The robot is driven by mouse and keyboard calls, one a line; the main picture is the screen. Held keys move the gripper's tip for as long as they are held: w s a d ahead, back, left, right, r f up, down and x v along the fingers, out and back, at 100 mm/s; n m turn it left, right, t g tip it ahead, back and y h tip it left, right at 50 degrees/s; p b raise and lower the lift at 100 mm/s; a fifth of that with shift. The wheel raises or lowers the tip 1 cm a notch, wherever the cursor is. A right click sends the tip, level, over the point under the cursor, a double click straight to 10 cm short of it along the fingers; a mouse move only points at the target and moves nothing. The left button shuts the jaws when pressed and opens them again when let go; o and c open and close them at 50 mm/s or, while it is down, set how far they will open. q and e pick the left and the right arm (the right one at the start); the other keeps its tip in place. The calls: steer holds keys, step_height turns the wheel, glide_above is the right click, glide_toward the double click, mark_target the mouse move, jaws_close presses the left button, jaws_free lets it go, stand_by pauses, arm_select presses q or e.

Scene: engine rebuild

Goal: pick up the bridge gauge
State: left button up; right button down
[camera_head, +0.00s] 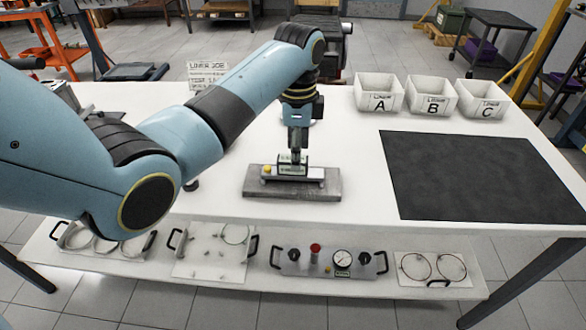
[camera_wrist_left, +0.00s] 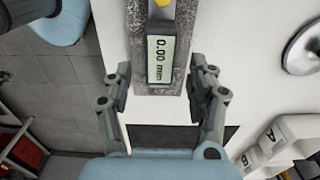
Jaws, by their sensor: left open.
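The bridge gauge (camera_head: 290,170) sits on a grey stone block (camera_head: 318,190) on the white table. It has a display and a yellow button. In the left wrist view the gauge (camera_wrist_left: 161,58) reads 0.00 mm. My left gripper (camera_head: 297,154) points down just above the gauge in the head view. In the left wrist view its open fingers (camera_wrist_left: 160,85) stand apart on both sides of the display end. I cannot tell whether either finger touches the gauge. My left arm hides part of the table behind. My right gripper is not in view.
White bins labelled A (camera_head: 380,105), B (camera_head: 431,108) and C (camera_head: 482,112) stand at the back right. A black mat (camera_head: 480,175) lies clear in front of them. A lower shelf (camera_head: 230,290) carries trays with rings and a gauge panel. A sign (camera_head: 206,72) stands behind my arm.

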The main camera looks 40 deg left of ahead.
arm_select(q)
steer(key=f, duration=0.5)
steer(key=shift+s+a, duration=0.25)
steer(key=shift+a, duration=0.15)
jaws_close()
